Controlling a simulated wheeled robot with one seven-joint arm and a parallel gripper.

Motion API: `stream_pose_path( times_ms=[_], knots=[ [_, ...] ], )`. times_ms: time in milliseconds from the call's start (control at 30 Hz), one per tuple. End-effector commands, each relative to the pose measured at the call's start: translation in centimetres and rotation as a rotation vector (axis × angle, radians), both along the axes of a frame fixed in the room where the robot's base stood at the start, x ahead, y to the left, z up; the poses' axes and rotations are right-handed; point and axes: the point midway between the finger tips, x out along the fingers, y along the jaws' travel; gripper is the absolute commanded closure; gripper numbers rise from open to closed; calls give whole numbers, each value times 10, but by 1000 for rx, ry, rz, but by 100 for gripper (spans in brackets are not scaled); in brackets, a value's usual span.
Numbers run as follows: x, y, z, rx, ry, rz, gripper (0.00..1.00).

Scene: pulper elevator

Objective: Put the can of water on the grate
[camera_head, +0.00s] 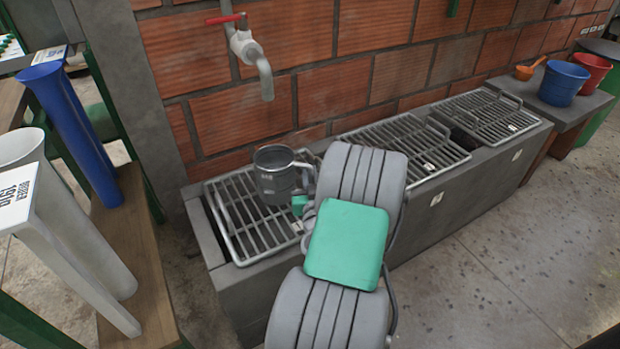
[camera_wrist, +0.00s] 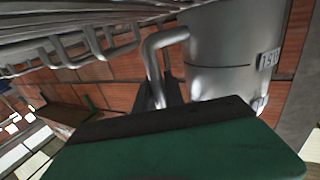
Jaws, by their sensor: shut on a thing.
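The can of water (camera_head: 272,176) is a grey metal can with a side handle. In the head view it is upright at the nearest grate (camera_head: 232,232), over its back part. I cannot tell whether its base touches the bars. My gripper (camera_head: 303,196) is on the can's right side, mostly hidden behind my arm. In the wrist view, my gripper (camera_wrist: 168,98) is shut on the handle, and the can's body (camera_wrist: 232,50) with a small number label fills the upper right. The can's contents cannot be made out.
A tap with a red handle (camera_head: 246,46) juts from the brick wall above the grate. Two more grates (camera_head: 405,145) (camera_head: 486,115) lie to the right. Blue (camera_head: 562,84) and red (camera_head: 590,74) buckets stand far right. Blue (camera_head: 75,130) and white tubes stand at left.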

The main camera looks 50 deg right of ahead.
Motion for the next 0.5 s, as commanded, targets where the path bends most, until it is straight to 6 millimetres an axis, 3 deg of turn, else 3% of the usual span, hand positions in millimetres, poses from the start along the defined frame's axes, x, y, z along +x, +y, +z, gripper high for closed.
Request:
stream_pose_path(
  times_ms=[500],
  knots=[
    [0,0,-9,-1,-1,0,100]
  ],
)
